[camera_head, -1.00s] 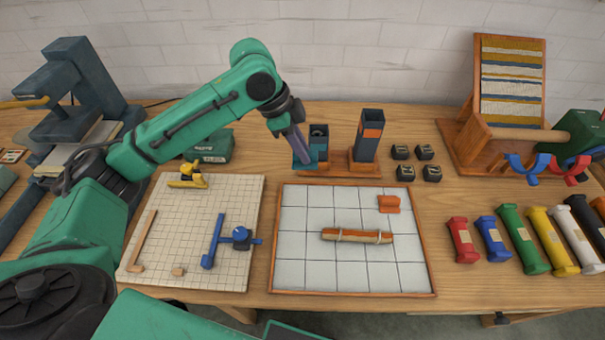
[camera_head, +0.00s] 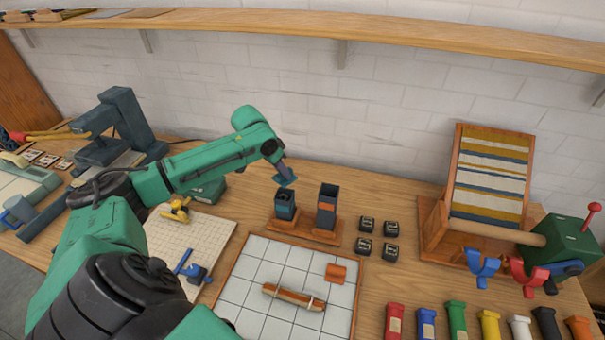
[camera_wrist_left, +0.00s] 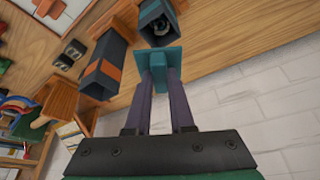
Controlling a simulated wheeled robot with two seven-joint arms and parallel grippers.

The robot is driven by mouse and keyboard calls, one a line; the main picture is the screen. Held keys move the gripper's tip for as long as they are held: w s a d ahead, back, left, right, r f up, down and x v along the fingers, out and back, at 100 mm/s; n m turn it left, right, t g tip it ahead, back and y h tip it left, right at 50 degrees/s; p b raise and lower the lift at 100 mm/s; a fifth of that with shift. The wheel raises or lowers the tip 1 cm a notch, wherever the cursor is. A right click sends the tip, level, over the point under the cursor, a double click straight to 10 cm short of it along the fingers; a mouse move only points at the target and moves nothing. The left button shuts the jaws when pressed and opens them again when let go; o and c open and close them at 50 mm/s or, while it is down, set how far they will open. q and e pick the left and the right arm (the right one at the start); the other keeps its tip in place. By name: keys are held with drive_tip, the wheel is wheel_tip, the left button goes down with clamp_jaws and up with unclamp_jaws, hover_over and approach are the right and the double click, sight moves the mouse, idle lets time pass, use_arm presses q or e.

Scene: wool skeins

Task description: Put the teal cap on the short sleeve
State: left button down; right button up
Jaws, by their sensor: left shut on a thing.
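My left gripper (camera_head: 283,172) is shut on the teal cap (camera_head: 286,182), a flat square piece at its fingertips. The cap is just above the short sleeve (camera_head: 285,208), a dark upright square tube with a teal band. The left wrist view shows the cap (camera_wrist_left: 158,60) at the finger ends (camera_wrist_left: 161,74), overlapping the near edge of the short sleeve's open mouth (camera_wrist_left: 158,22). Something dark shows inside that mouth. Whether cap and sleeve touch, I cannot tell. My right gripper is not in view.
The taller sleeve (camera_head: 327,207) with an orange band stands right of the short one on a wooden base (camera_head: 304,233). Small black blocks (camera_head: 367,224) sit to the right. An orange piece (camera_head: 335,273) and a tied bundle (camera_head: 294,297) lie on the tiled board (camera_head: 255,262).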

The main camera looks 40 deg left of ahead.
use_arm(q)
drive_tip(key=shift+s+a+f+b, duration=0.2)
drive_tip(key=shift+a+f+b, duration=0.2)
drive_tip(key=shift+f+b, duration=0.4)
drive_tip(key=f+b, duration=0.2)
drive_tip(key=b, duration=0.1)
drive_tip(key=f+b, duration=0.1)
drive_tip(key=shift+w+d+f, duration=0.1)
drive_tip(key=shift+d, duration=0.2)
drive_tip(key=shift+f, duration=0.2)
drive_tip(key=shift+a+f, duration=0.1)
drive_tip(key=shift+f, duration=0.55)
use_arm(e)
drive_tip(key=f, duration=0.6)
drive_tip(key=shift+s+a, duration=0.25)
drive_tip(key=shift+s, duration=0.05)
use_arm(q)
drive_tip(key=shift+r, duration=0.1)
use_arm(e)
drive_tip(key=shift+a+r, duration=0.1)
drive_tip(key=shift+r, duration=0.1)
use_arm(q)
drive_tip(key=shift+p, duration=0.5)
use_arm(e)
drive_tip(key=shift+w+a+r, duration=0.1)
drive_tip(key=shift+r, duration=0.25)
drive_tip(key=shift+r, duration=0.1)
